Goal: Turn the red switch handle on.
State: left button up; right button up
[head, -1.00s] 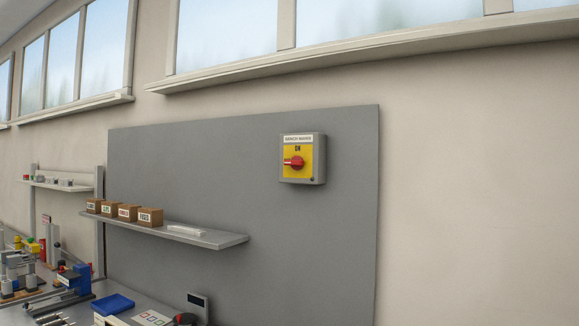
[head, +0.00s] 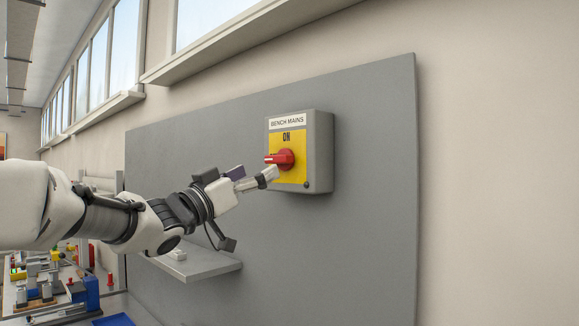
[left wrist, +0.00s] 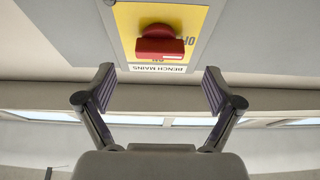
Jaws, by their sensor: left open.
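The red switch handle (head: 280,159) sits on a yellow plate (head: 293,174) on the front of a grey box labelled BENCH MAINS (head: 319,150). The word ON is printed above the handle, and the handle's bar points sideways to the left. My left gripper (head: 268,175) is just in front of the box, close to the handle's lower side. In the left wrist view the red handle (left wrist: 160,46) lies ahead of the two spread fingers (left wrist: 160,88), centred between them and apart from both. The left gripper is open and empty. My right gripper is not in view.
The box is mounted on a large grey panel (head: 370,170) on the wall. A shelf (head: 205,266) juts out below my left arm. A window ledge (head: 240,45) runs above. A cluttered bench with a blue tray (head: 113,320) lies at lower left.

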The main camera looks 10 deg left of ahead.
aim_at(274, 159)
pick_arm(q)
jog(key=p+x, duration=0.2)
jog(key=x, duration=0.4)
jog(key=shift+w+d+f, duration=0.15)
jog(key=shift+w, duration=0.05)
jog(key=shift+s+a, duration=0.25)
jog(key=shift+s, duration=0.05)
jog(key=shift+s+a, duration=0.15)
jog(key=shift+s, duration=0.05)
jog(key=c, duration=0.5)
jog(key=shift+r, duration=0.2)
jog(key=c, duration=0.6)
jog(key=shift+c, duration=0.2)
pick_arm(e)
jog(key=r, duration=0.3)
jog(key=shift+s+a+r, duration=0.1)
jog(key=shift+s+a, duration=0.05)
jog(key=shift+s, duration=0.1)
